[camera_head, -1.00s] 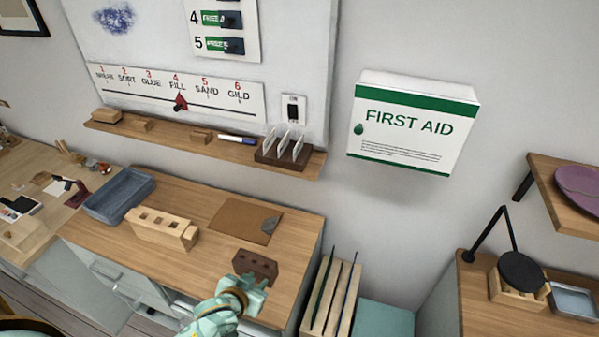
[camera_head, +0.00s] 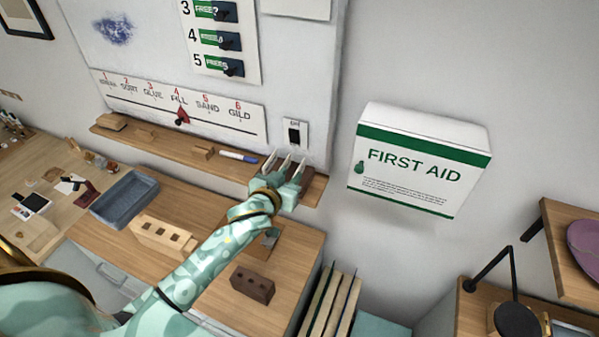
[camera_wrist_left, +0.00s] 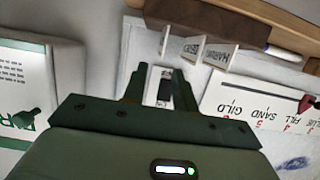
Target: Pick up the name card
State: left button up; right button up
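Several white name cards (camera_head: 284,165) stand upright in a dark brown holder (camera_head: 307,174) at the right end of the wall shelf. In the left wrist view the cards (camera_wrist_left: 219,54) show at the top, some with printed names, along the brown holder (camera_wrist_left: 205,20). My left gripper (camera_head: 290,181) is at the holder, in front of the cards, and hides part of them. In the left wrist view its two fingers (camera_wrist_left: 159,88) are apart, with the wall switch plate seen between them and no card held. Whether a finger touches a card, I cannot tell. My right gripper is not in view.
The wooden shelf (camera_head: 170,143) also carries a marker (camera_head: 238,156) and small wooden blocks. The wall switch (camera_head: 295,133) is just above the cards. Below, the bench holds a blue-grey tray (camera_head: 125,198), a holed wooden block (camera_head: 163,236) and a brown block (camera_head: 252,284).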

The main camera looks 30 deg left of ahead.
aim_at(299, 168)
pick_arm(q)
jog(key=shift+x, duration=0.85)
jog(key=shift+w+f, duration=0.25)
jog(key=shift+w, duration=0.4)
jog(key=x, duration=0.4)
jog(key=shift+w+f, duration=0.2)
jog(key=shift+f, duration=0.05)
jog(key=shift+s, duration=0.1)
jog(key=shift+c, duration=0.3)
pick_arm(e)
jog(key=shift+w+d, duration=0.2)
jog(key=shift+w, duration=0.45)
pick_arm(q)
grip_shut()
